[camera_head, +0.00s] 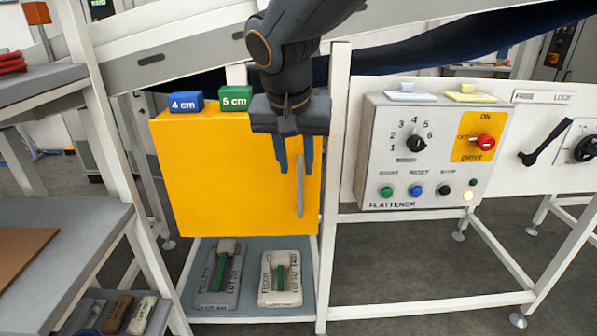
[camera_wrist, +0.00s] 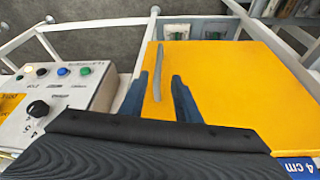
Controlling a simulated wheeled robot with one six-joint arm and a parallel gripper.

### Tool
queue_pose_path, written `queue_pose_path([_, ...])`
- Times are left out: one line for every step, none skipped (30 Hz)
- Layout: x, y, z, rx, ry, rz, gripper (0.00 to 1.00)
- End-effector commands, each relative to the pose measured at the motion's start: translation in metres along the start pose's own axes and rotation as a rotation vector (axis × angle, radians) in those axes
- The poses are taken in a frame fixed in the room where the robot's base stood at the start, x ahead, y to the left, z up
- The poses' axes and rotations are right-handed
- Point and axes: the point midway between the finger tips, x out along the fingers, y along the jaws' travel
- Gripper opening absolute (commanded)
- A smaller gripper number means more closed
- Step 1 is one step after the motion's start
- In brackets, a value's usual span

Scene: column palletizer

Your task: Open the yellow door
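The yellow door (camera_head: 230,180) is the front of a box under the conveyor and looks closed; it also shows in the wrist view (camera_wrist: 225,85). Its grey upright bar handle (camera_head: 299,195) is near the right edge. My gripper (camera_head: 294,172) points down in front of the door's upper right, by the top of the handle. Its two fingers are apart and hold nothing. In the wrist view the handle (camera_wrist: 159,70) appears between the fingers (camera_wrist: 160,83). I cannot tell how far the fingertips are from the door.
Blue "4 cm" (camera_head: 186,102) and green "5 cm" (camera_head: 235,98) blocks sit on top of the box. A white frame post (camera_head: 334,170) and the flattener control panel (camera_head: 415,150) stand to the right. Floor below the panel is clear.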

Motion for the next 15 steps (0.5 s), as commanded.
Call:
queue_pose_path([0.006, 0.002, 0.000, 0.003, -0.003, 0.004, 0.30])
queue_pose_path([0.010, 0.002, 0.000, 0.004, -0.004, 0.005, 0.30])
queue_pose_path([0.017, 0.003, 0.000, 0.006, -0.005, 0.006, 0.30])
queue_pose_path([0.021, 0.004, 0.000, 0.007, -0.006, 0.007, 0.30])
queue_pose_path([0.026, 0.004, 0.000, 0.008, -0.006, 0.006, 0.30])
queue_pose_path([0.033, 0.005, 0.000, 0.008, -0.006, 0.008, 0.30])
queue_pose_path([0.038, 0.005, -0.001, 0.008, -0.005, 0.007, 0.30])
queue_pose_path([0.043, 0.006, 0.000, 0.008, -0.006, 0.008, 0.30])
queue_pose_path([0.049, 0.005, 0.000, 0.009, -0.006, 0.006, 0.30])
queue_pose_path([0.053, 0.005, 0.000, 0.009, -0.006, 0.006, 0.30])
queue_pose_path([0.057, 0.005, 0.000, 0.009, -0.006, 0.007, 0.30])
queue_pose_path([0.061, 0.005, -0.001, 0.008, -0.004, 0.005, 0.30])
queue_pose_path([0.064, 0.005, -0.001, 0.007, -0.004, 0.005, 0.30])
queue_pose_path([0.066, 0.005, 0.000, 0.006, -0.005, 0.006, 0.30])
queue_pose_path([0.069, 0.004, 0.000, 0.006, -0.005, 0.005, 0.30])
